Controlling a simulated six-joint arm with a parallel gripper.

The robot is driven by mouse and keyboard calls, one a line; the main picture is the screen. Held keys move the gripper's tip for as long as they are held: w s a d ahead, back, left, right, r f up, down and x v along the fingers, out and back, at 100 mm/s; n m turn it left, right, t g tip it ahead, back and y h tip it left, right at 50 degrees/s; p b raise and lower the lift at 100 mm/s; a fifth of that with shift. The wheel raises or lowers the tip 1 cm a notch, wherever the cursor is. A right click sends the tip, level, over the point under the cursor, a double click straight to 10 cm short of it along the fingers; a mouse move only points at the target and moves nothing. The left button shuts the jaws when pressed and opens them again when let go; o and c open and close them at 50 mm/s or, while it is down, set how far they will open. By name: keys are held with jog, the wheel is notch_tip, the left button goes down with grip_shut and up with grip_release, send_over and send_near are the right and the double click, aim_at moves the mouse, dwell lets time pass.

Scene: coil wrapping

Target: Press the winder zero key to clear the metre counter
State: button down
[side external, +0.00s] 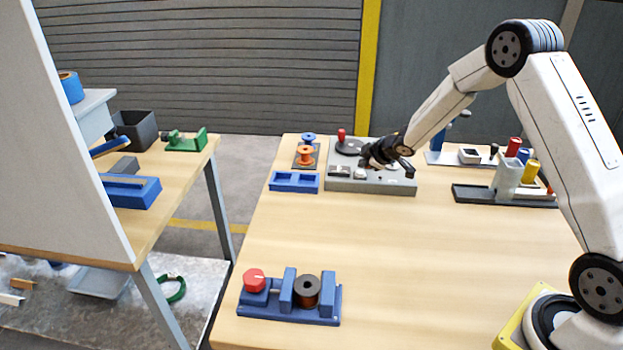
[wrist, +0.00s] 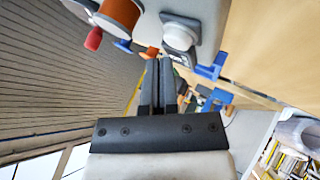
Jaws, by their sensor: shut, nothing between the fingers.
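The grey winder (side external: 384,186) stands at the back of the table, with a red-knobbed crank (side external: 341,134) and a small display panel (side external: 339,171) on top. My gripper (side external: 366,163) is low over its top, fingers shut and empty. In the wrist view my gripper (wrist: 160,64) points at the winder, its dark fingers side by side. A white round cap on a grey base (wrist: 179,36) lies just beyond the fingertips; it may be the zero key, but no label is readable. I cannot tell whether the fingertips touch anything. A copper-coloured coil (wrist: 119,14) is beside it.
A blue two-pocket tray (side external: 294,182) and a stand with orange (side external: 305,156) and blue spools are left of the winder. A dark rack with coloured cylinders (side external: 505,194) is at right. A blue fixture (side external: 317,314) is at front left. The table middle is clear.

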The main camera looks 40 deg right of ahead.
aim_at(363, 173)
jog(key=shift+f, duration=0.85)
dwell(1.1)
jog(key=shift+r, duration=0.9)
jog(key=shift+r, duration=0.15)
jog(key=shift+r, duration=2.4)
